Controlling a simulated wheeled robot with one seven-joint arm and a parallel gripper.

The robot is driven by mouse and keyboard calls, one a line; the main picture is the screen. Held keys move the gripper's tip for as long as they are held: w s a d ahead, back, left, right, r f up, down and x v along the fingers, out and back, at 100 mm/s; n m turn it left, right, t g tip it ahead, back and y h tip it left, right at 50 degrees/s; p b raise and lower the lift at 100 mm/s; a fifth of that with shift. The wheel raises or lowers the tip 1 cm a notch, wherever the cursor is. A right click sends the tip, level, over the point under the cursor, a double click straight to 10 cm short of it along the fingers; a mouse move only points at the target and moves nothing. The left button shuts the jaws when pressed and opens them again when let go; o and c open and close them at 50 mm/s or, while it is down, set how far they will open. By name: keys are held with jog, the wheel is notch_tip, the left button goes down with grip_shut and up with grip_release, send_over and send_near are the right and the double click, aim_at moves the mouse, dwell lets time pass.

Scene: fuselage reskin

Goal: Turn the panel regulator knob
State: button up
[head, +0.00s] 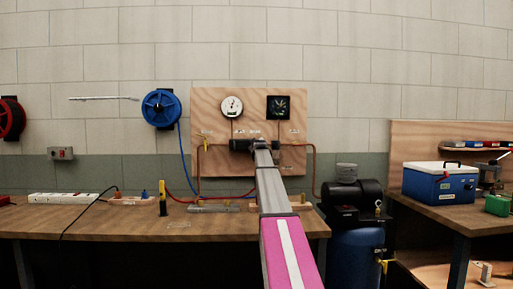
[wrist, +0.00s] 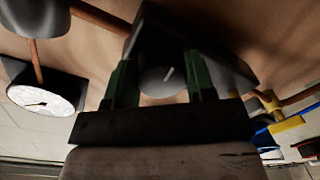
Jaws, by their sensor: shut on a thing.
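The regulator knob (wrist: 158,82) is grey with a pale line on its face. It sits in front of a dark body in the wrist view. My gripper (wrist: 163,74) has one green finger on each side of the knob and is shut on it. In the head view my gripper (head: 252,145) is at the lower middle of the wooden panel (head: 205,108). My gripper and arm hide the knob there. The pale line on the knob leans slightly in the wrist view.
A white round gauge (head: 232,106) and a dark square gauge (head: 278,106) are above my gripper. The white gauge (wrist: 46,98) also shows in the wrist view. Copper pipes (head: 313,165) and a yellow valve handle (wrist: 287,125) flank the gripper. The workbench (head: 100,222) stands below.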

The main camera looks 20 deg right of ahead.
jog(key=n, duration=0.5)
jog(key=shift+h, duration=0.3)
jog(key=n, duration=0.4)
jog(key=shift+n, duration=0.3)
jog(key=n, duration=0.5)
jog(key=shift+h, duration=0.3)
jog(key=n, duration=0.4)
jog(key=shift+a+n, duration=0.1)
jog(key=shift+n, duration=0.3)
jog(key=o, duration=0.9)
